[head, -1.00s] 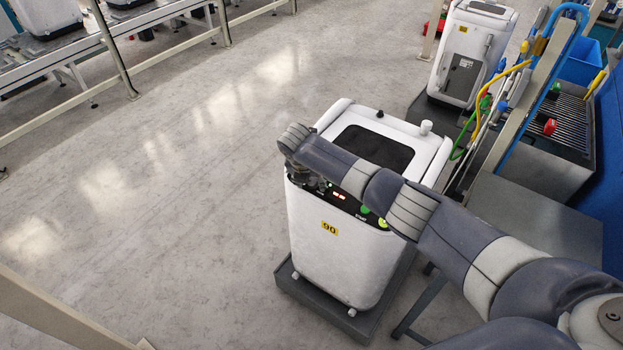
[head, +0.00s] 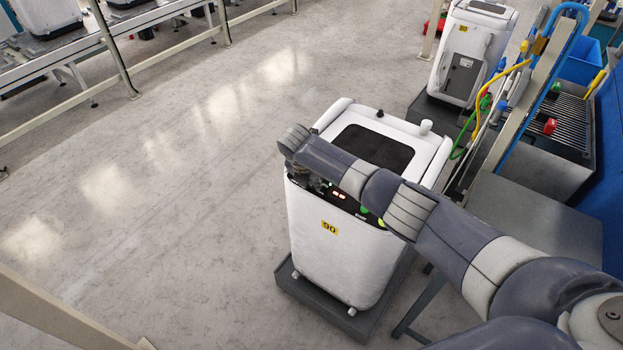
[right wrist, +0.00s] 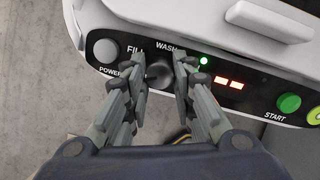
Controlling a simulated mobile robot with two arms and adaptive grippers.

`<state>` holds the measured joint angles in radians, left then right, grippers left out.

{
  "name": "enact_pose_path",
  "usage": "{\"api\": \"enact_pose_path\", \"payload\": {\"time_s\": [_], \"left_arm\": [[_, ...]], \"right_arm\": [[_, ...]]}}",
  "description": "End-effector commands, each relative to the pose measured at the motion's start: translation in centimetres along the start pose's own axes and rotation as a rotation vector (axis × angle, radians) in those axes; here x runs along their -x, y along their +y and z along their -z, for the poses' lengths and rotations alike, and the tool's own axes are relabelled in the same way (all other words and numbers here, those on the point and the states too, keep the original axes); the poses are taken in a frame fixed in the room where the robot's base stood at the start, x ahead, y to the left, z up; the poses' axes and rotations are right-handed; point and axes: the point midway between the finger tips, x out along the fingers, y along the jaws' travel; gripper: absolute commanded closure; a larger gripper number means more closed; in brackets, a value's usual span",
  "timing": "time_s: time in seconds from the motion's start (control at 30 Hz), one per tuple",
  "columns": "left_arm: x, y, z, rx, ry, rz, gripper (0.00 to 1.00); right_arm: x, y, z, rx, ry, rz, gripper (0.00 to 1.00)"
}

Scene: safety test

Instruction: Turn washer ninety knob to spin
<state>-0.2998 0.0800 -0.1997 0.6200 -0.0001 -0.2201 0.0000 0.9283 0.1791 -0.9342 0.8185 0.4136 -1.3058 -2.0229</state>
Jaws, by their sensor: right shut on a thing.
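The washer (head: 335,262) is a white unit with a yellow label reading 90, standing on a dark grey base. Its black front panel shows in the right wrist view, with the knob (right wrist: 158,75), a dark round dial, between the words FILL and WASH. My right gripper (right wrist: 160,82) reaches down from above, its two fingers on either side of the knob and shut on it. In the head view my right arm covers part of the panel and the knob is hidden. The label SPIN cannot be read. My left gripper is not in view.
The panel also has a POWER button (right wrist: 106,51), a lit red display (right wrist: 229,83) and a green START button (right wrist: 289,103). A second white washer (head: 468,55) stands behind. A grey bench (head: 540,222) is at the right. The floor left of the washer is clear.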

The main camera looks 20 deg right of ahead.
Motion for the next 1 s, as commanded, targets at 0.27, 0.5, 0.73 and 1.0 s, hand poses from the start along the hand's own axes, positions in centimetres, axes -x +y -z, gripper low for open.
{"api": "enact_pose_path", "payload": {"time_s": [0.27, 0.5, 0.73, 1.0], "left_arm": [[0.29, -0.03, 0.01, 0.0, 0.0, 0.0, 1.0], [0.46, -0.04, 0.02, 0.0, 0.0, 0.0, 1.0], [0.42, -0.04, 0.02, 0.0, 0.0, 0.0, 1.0], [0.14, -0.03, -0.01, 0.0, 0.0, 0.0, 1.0]], "right_arm": [[0.07, 0.1, 0.02, -0.17, -0.01, 0.014, 1.0], [0.05, 0.16, 0.07, -0.391, -0.022, 0.034, 1.0], [0.0, 0.22, 0.1, -0.609, -0.036, 0.054, 1.0], [-0.01, 0.34, 0.08, -0.863, -0.052, 0.075, 1.0]]}}
